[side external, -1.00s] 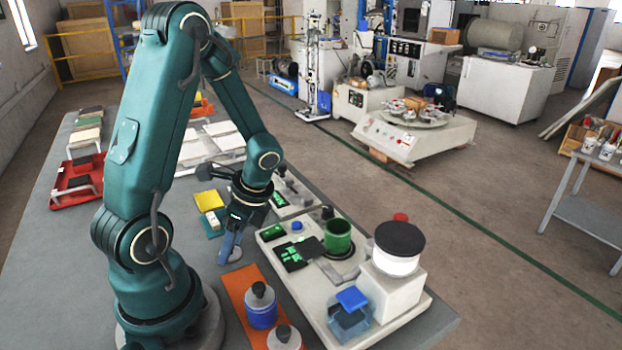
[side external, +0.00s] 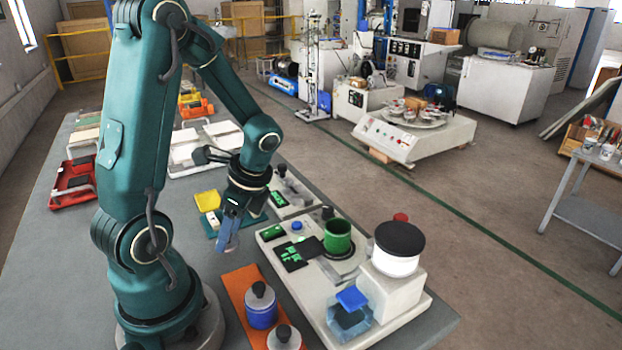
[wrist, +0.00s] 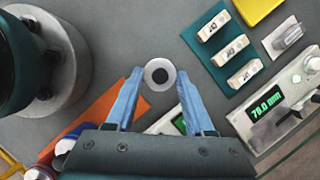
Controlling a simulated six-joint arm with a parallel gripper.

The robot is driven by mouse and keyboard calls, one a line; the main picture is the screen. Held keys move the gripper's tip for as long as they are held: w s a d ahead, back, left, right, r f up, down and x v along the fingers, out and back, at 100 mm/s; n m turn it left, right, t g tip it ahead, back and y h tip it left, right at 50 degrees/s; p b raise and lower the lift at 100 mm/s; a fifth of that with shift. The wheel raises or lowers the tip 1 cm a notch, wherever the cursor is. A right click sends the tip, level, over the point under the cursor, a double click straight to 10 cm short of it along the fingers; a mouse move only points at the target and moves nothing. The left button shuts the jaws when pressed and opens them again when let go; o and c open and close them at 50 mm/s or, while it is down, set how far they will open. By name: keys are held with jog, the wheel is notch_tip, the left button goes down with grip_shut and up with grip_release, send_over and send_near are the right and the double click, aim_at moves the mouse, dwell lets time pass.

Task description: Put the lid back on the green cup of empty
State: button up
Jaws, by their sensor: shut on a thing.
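My gripper (wrist: 159,73) has its two blue fingers on either side of a small round grey lid (wrist: 160,74) with a black knob, and is shut on it. In the side view my gripper (side external: 228,249) is low over the grey table, left of the white bench unit, and its fingers largely hide the lid. The green cup (side external: 338,237) stands upright and open on the white unit (side external: 318,305), to the right of my gripper. It does not clearly show in the wrist view.
A yellow block (side external: 208,200) lies behind my gripper.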

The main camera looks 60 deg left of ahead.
aim_at(233, 242)
notch_tip(233, 242, up, 6)
jog(key=shift+w+f, duration=0.1)
jog(key=w+d+r+m+t+y, duration=0.1)
jog(key=w+d+r+m+t, duration=0.15)
jog(key=w+m, duration=0.35)
jog(key=w+d+r+m+t, duration=0.1)
jog(key=w+d+r+m, duration=0.3)
jog(key=w, duration=0.4)
jog(key=shift+m+t, duration=0.35)
jog(key=shift+m, duration=0.45)
jog(key=shift+w+d+f, duration=0.4)
jog(key=shift+d+f, duration=0.35)
jog(key=shift+f, duration=0.4)
jog(key=shift+w+d+f, duration=0.4)
jog(key=shift+d+f, duration=0.3)
jog(key=shift+f, duration=0.5)
jog(key=shift+w+d+f, duration=0.4)
jog(key=shift+d+f, duration=0.35)
jog(key=shift+f, duration=0.4)
jog(key=shift+f, duration=0.2)
